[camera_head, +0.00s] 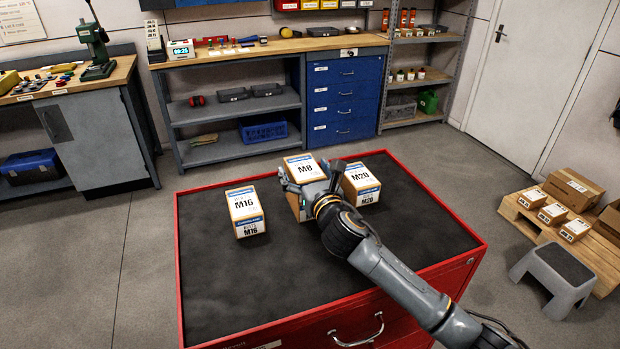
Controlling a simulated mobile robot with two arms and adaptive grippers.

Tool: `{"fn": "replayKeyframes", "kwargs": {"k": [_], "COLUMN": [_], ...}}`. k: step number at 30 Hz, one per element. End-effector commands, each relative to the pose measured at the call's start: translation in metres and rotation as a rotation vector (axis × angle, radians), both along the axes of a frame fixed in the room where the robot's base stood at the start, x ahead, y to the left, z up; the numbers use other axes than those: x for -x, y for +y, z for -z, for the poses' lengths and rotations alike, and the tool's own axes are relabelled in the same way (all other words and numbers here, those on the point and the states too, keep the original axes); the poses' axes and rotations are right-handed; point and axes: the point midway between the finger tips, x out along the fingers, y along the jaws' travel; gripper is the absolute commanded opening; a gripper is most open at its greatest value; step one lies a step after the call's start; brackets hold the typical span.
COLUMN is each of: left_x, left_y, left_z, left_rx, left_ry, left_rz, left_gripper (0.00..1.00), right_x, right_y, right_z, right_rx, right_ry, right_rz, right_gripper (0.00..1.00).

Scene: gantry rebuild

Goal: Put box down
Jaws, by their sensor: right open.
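The M8 box (304,166) is white and brown with a blue stripe. It is upright at the far middle of the red cabinet's dark top (290,275), between the M16 box (244,206) on the left and the M20 box (361,182) on the right. My right gripper (311,184) is open at the M8 box, with fingers at its left and right sides. The gripper hides much of the box's front, and I cannot tell whether the fingers touch it. My left gripper is not in view.
The front and left of the cabinet top are clear, inside a raised red rim (180,270). A grey step stool (555,270) and a pallet (590,260) with boxes stand on the floor at right. A workbench (270,47) with blue drawers is behind.

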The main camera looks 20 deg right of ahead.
Motion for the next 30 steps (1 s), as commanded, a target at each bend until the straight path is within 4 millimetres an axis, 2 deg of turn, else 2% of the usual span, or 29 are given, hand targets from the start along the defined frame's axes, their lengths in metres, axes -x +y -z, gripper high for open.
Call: {"fn": "replayKeyframes", "kwargs": {"k": [5, 12, 18, 24, 30], "left_x": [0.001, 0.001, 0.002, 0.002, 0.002], "left_y": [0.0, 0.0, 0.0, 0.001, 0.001], "left_z": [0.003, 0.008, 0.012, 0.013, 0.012], "left_rx": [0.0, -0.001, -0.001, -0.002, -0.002], "left_ry": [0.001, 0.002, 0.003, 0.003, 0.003], "left_rz": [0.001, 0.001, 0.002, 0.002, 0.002], "left_gripper": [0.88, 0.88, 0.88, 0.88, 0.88], "right_x": [0.025, 0.076, 0.108, 0.119, 0.12], "right_y": [-0.001, -0.002, -0.003, -0.004, -0.004], "right_z": [0.002, 0.002, 0.001, 0.0, 0.0], "right_rx": [0.004, 0.002, 0.002, 0.001, 0.0], "right_ry": [0.0, 0.001, 0.0, -0.001, -0.001], "right_rz": [-0.002, -0.003, -0.001, 0.0, 0.0], "right_gripper": [0.89, 0.89, 0.89, 0.89, 0.89]}}
